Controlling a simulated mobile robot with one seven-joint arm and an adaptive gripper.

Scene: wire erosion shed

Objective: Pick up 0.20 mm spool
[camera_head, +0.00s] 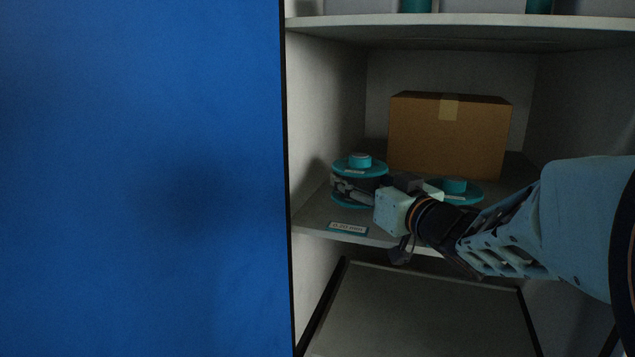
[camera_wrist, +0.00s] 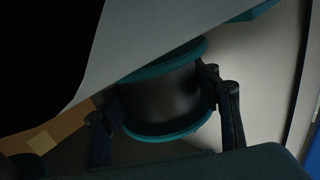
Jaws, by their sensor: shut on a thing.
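The spool at the shelf's left (camera_head: 359,166) has teal flanges, a darker drum and a hub on top, and looks upright. My gripper (camera_head: 357,189) reaches it from the right and is shut on its drum. In the wrist view the dark drum (camera_wrist: 163,98) sits between the two black fingers of my gripper (camera_wrist: 160,100). A label (camera_head: 348,228) on the shelf edge stands below this spool; its text is too blurred to read surely. A second teal spool (camera_head: 455,187) is behind my wrist, partly hidden. Whether the held spool touches the shelf is unclear.
A cardboard box (camera_head: 448,138) stands at the back of the same shelf. An upper shelf (camera_head: 460,30) is overhead with teal and grey things on it. A blue panel (camera_head: 140,180) fills the left. Below is a lower compartment (camera_head: 420,312), seemingly empty.

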